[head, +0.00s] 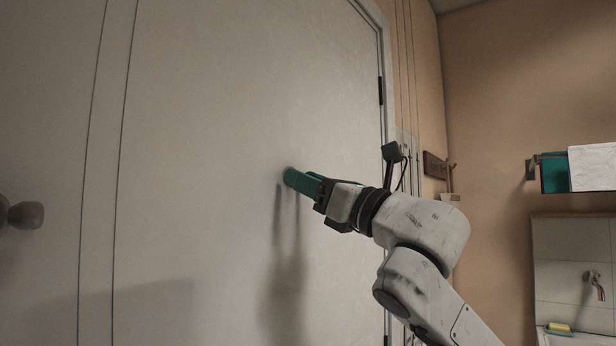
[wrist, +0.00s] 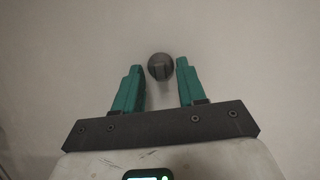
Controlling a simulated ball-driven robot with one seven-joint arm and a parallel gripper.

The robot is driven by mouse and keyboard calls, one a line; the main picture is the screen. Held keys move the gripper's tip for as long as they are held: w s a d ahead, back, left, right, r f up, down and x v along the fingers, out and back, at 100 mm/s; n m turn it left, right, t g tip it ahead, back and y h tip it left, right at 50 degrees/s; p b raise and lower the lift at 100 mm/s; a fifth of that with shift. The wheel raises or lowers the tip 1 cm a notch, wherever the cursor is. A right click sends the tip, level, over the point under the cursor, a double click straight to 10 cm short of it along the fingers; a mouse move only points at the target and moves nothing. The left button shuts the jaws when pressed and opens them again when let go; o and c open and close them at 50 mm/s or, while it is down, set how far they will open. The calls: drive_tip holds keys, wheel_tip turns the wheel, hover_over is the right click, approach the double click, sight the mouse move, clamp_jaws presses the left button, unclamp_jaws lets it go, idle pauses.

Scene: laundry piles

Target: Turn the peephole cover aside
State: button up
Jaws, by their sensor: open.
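The peephole cover (wrist: 161,67) is a small dark round piece with a raised ridge, set on the pale door (head: 210,130). In the wrist view it lies between and slightly beyond the tips of my gripper (wrist: 160,73), with a gap on each side. My gripper has two green fingers, spread apart with nothing held. In the head view my gripper (head: 290,178) reaches to the door face from the right, and its fingers hide most or all of the cover. I cannot tell whether the fingertips touch the door.
A round door knob (head: 24,214) sticks out at the far left. The door frame with a dark hinge (head: 381,91) is on the right. A wall hook (head: 437,166), a towel rack with a white towel (head: 594,166) and a tap (head: 595,284) are farther right. The door face around my gripper is clear.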

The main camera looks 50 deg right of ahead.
drive_tip(key=shift+w, duration=0.1)
drive_tip(key=shift+c, duration=0.3)
clamp_jaws()
drive_tip(key=shift+a+m, duration=0.1)
drive_tip(key=shift+m, duration=0.2)
drive_tip(key=m+h, duration=0.1)
drive_tip(key=m, duration=0.2)
drive_tip(key=a+m+h, duration=0.1)
drive_tip(key=m+h, duration=0.1)
drive_tip(key=a+m+g+h+b, duration=0.1)
drive_tip(key=m, duration=0.2)
drive_tip(key=shift+r+m+h, duration=0.3)
drive_tip(key=shift+r, duration=0.05)
drive_tip(key=m, duration=0.2)
drive_tip(key=m+g+h+p, duration=0.1)
drive_tip(key=a+r+m+p, duration=0.1)
drive_tip(key=m, duration=0.1)
drive_tip(key=shift+m+g+h, duration=0.3)
drive_tip(key=shift+h, duration=0.1)
drive_tip(key=shift+a+r+m+g+h+p, duration=0.1)
drive_tip(key=shift+m+g+h+p, duration=0.15)
drive_tip(key=shift+m, duration=0.3)
drive_tip(key=shift+d+r+m+g+p, duration=0.15)
drive_tip(key=shift+m+p, duration=0.2)
drive_tip(key=shift+m, duration=0.25)
drive_tip(key=shift+a+r+m+g+h+p, duration=0.1)
drive_tip(key=shift+a+m+g+h+p, duration=0.15)
drive_tip(key=shift+m, duration=0.3)
drive_tip(key=shift+d, duration=0.1)
